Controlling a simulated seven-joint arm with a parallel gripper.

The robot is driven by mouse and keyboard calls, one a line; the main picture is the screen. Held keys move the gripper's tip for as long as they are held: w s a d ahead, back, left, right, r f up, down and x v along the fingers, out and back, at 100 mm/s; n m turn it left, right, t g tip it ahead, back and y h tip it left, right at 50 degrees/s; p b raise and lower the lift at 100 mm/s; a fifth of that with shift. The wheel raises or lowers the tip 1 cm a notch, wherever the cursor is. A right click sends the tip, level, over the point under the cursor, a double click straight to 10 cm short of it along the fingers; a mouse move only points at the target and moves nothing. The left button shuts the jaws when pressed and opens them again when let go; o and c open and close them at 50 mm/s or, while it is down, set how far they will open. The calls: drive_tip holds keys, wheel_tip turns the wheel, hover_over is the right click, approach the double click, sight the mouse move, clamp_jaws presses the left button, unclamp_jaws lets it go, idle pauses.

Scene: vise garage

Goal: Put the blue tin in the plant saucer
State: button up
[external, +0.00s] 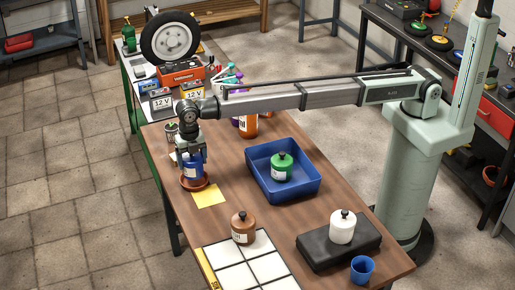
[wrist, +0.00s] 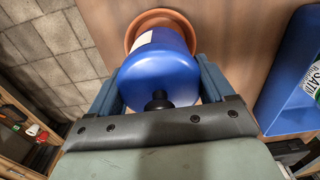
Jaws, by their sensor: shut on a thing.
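The blue tin (external: 194,167) has a white label and a black knob on its lid. In the wrist view the blue tin (wrist: 160,65) sits between the two fingers of my gripper (wrist: 158,92), which is shut on it. My gripper (external: 188,150) points down at the left edge of the wooden table. The terracotta plant saucer (external: 187,185) is under the tin in the external view. In the wrist view the saucer rim (wrist: 160,14) shows behind the tin's far end. I cannot tell whether the tin's base touches the saucer.
A yellow sheet (external: 209,197) lies right of the saucer. A blue tray (external: 307,190) holds a green tin (external: 282,167). A blue cup (external: 362,269) stands at the near right.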

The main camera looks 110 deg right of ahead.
drive_tip(key=shift+f, duration=1.6)
drive_tip(key=shift+f, duration=0.1)
drive_tip(key=o, duration=1.3)
wheel_tip(320, 180, up, 12)
drive_tip(key=shift+r, duration=0.1)
